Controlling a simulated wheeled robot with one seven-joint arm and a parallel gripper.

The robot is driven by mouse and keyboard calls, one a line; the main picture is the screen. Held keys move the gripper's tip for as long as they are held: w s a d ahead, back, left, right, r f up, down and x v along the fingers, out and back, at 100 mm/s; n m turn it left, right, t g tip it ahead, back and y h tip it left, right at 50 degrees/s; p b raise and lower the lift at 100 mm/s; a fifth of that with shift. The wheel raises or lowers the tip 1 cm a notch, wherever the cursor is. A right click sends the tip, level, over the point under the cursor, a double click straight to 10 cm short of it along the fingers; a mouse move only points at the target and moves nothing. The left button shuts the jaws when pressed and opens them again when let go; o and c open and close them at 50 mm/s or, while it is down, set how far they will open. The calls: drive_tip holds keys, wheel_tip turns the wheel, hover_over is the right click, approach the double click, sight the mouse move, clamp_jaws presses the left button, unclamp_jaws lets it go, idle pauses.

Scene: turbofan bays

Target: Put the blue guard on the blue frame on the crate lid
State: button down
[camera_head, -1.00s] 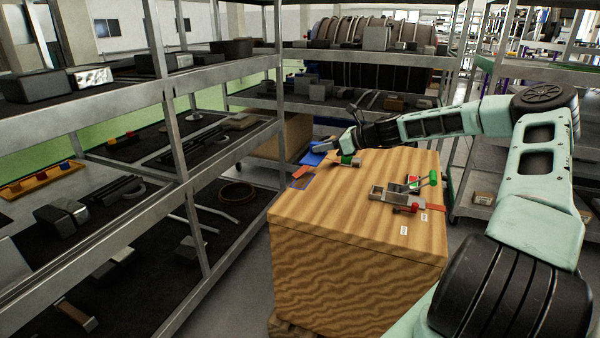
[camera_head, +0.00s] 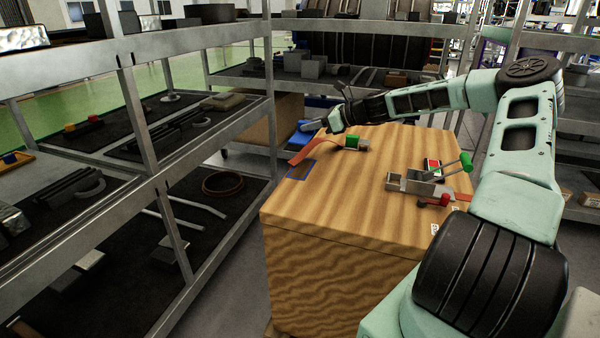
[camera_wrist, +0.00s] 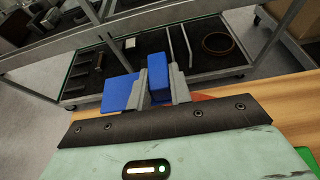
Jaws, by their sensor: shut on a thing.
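The blue guard (camera_head: 307,125) is in my gripper (camera_head: 322,124), above the far left corner of the wooden crate lid (camera_head: 370,185). In the wrist view my gripper (camera_wrist: 158,88) is shut on a blue block-like part of the guard (camera_wrist: 157,76). A flat blue part (camera_wrist: 118,93) shows left of the left finger. The blue frame (camera_head: 300,170) is a thin outline on the lid's left edge, nearer the head camera than the guard. The guard is apart from it. The frame cannot be made out in the wrist view.
An orange strap (camera_head: 313,149) with a green-topped buckle (camera_head: 352,143) lies just beyond the frame. A metal clamp (camera_head: 420,186) with a green handle stands at the lid's right. Metal shelving (camera_head: 160,185) stands left of the crate. The lid's near middle is clear.

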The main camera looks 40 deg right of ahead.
sight(310, 163)
drive_tip(key=shift+w+f, duration=0.15)
drive_tip(key=shift+f, duration=0.45)
wheel_tip(310, 163, down, 9)
drive_tip(key=shift+f+b, duration=0.2)
drive_tip(key=shift+b, duration=0.9)
drive_tip(key=c, duration=1.3)
unclamp_jaws()
